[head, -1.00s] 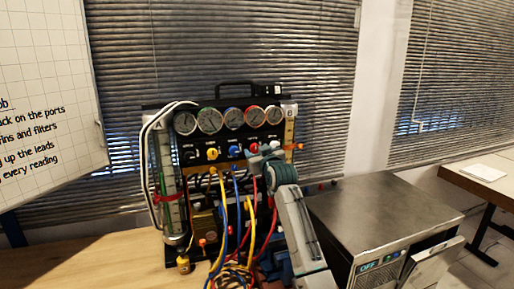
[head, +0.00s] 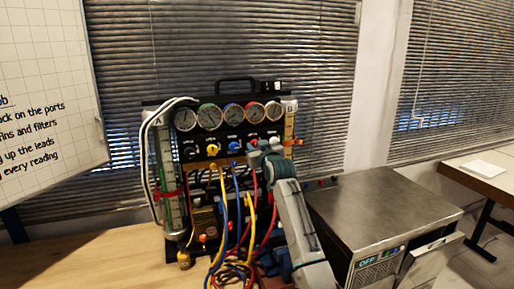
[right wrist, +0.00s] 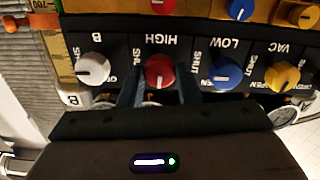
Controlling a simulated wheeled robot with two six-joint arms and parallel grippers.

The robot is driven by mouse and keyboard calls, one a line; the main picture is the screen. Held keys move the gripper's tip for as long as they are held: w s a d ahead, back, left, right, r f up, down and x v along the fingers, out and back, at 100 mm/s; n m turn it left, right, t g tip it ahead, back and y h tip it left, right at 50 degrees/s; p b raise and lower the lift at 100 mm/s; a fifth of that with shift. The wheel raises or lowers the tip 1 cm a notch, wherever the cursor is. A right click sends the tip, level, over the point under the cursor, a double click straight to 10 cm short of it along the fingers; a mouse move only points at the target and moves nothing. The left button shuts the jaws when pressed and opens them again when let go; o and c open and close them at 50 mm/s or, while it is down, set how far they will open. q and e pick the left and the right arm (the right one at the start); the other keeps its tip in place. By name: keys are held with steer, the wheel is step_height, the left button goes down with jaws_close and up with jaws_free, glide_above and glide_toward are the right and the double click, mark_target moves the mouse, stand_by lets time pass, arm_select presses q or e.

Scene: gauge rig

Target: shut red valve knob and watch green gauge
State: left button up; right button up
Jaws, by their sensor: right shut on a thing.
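The red valve knob (right wrist: 160,72) sits in the panel row marked HIGH, with SHUT lettering beside it in the right wrist view. My right gripper (right wrist: 160,88) has one finger on each side of this knob and is shut on it. In the head view my right gripper (head: 258,153) reaches the panel from the lower right and hides most of the knob. The green-rimmed gauge (head: 209,117) is second from the left in the top row, unobstructed; its needle is too small to read. My left gripper is not in view.
A blue knob (right wrist: 225,74) and a white knob (right wrist: 92,68) flank the red one closely. Yellow, blue and red hoses (head: 222,225) hang below the panel. A steel-topped unit (head: 385,208) stands to the right. The wooden bench (head: 110,262) is clear at left.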

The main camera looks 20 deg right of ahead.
steer(key=m+p, duration=0.1)
steer(key=m, duration=0.4)
steer(key=m+p, duration=0.1)
steer(key=m, duration=0.3)
steer(key=shift+m, duration=0.3)
steer(key=m+p, duration=0.1)
steer(key=m, duration=0.3)
steer(key=shift+m+p, duration=0.8)
steer(key=shift+m, duration=1.2)
steer(key=shift+f, duration=0.1)
steer(key=o, duration=1)
steer(key=shift+c, duration=0.2)
